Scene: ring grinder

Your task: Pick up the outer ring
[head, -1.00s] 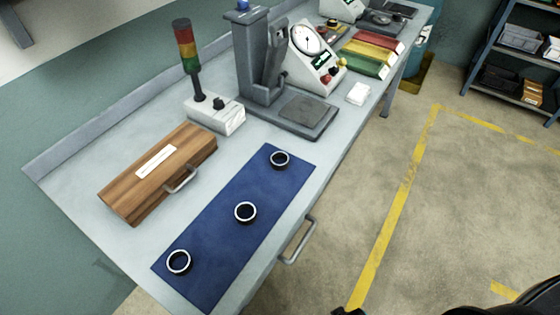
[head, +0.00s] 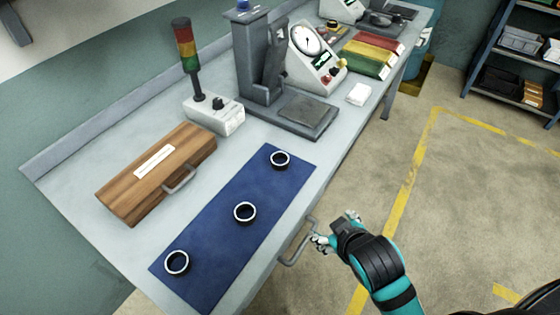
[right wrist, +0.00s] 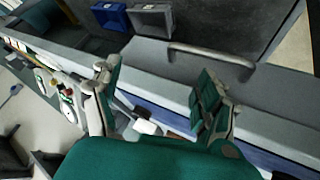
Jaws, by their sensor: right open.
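Three dark rings with pale rims lie apart on a blue mat (head: 213,278) on the workbench: a far ring (head: 280,167), a middle ring (head: 245,221) and a near ring (head: 178,271). I cannot tell from their looks which one is the outer ring. My right gripper (head: 334,229) is open and empty, off the bench's front edge, to the right of the middle ring and near the drawer handle. In the right wrist view its two fingers (right wrist: 157,85) stand apart with nothing between them. No ring is clear in that view. My left gripper is not in view.
A metal drawer handle (head: 298,243) sticks out from the bench front beside my right gripper; it also shows in the right wrist view (right wrist: 212,55). A wooden case (head: 150,185) lies left of the mat. A grey press (head: 290,115) stands behind it. The mat around the rings is clear.

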